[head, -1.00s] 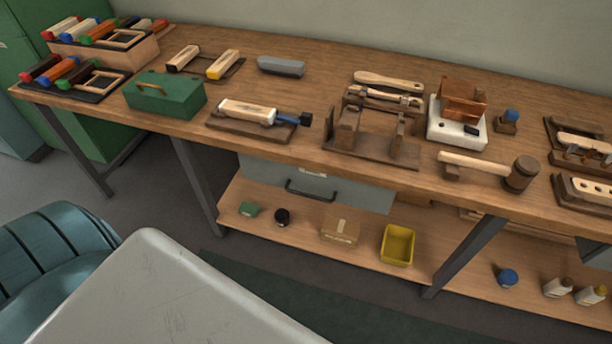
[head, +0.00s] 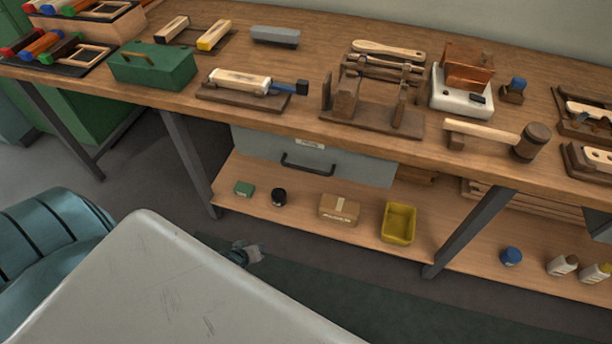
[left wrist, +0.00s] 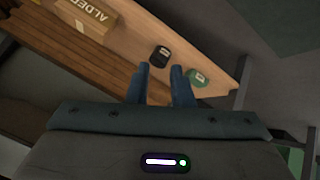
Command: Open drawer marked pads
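A grey drawer (head: 330,164) hangs under the workbench, with a dark bar handle (head: 307,166) and a small pale label (head: 309,143) too small to read. It looks shut. A small part of what looks like my left gripper (head: 252,253) shows past the pale surface, low in front of the shelf and below the drawer, apart from the handle. In the left wrist view the two blue-grey fingers (left wrist: 162,82) stand apart with nothing held between them. The drawer is not clearly seen there. My right gripper is not in view.
Bench legs (head: 190,162) flank the drawer. A pale scratched surface (head: 170,290) fills the near foreground. Tools crowd the benchtop.

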